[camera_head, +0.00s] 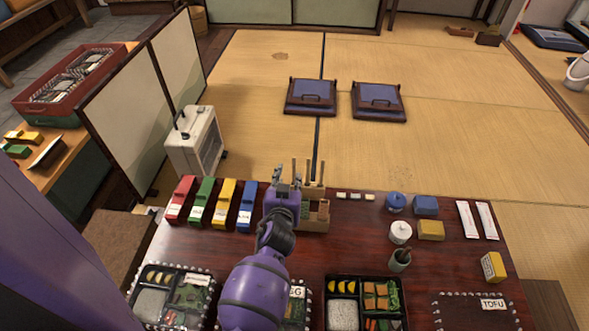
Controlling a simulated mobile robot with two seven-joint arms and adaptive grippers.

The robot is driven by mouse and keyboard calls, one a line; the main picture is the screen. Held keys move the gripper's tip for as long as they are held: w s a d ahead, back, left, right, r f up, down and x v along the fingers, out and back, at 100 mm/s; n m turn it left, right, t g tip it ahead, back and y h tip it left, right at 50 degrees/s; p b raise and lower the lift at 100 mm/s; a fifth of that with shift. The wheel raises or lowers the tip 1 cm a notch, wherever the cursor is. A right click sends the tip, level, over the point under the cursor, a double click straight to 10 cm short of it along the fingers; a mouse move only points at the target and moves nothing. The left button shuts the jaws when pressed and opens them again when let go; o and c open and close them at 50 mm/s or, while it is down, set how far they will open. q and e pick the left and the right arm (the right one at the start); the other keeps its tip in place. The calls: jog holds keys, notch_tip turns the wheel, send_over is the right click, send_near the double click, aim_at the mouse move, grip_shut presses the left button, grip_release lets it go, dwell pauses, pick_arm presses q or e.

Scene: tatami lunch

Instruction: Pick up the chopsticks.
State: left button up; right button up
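A wooden holder (316,213) stands at the far edge of the dark red table. Thin tan upright sticks, which look like chopsticks (321,172), rise from it. My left gripper (287,177) reaches across the table from the near side, just left of the holder and partly in front of it. Its two grey fingertips look apart, with no object clearly between them. I cannot tell whether it touches the holder or a stick. My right gripper is out of view.
Red, green, yellow and blue boxes (247,206) stand left of the gripper. Bento boxes (365,303) line the near edge. A blue pot (396,202), a white pot (400,232), a dark cup (399,260) and two white packets (487,220) are at the right.

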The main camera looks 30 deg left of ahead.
aim_at(294, 163)
pick_arm(q)
jog(key=x, duration=0.2)
jog(key=b+x, duration=0.1)
jog(key=x, duration=0.1)
jog(key=b+x, duration=0.1)
jog(key=x, duration=0.2)
jog(key=shift+w+d, duration=0.25)
jog(key=shift+d, duration=0.05)
jog(key=shift+w+a, duration=0.15)
jog(key=shift+w, duration=0.2)
grip_shut()
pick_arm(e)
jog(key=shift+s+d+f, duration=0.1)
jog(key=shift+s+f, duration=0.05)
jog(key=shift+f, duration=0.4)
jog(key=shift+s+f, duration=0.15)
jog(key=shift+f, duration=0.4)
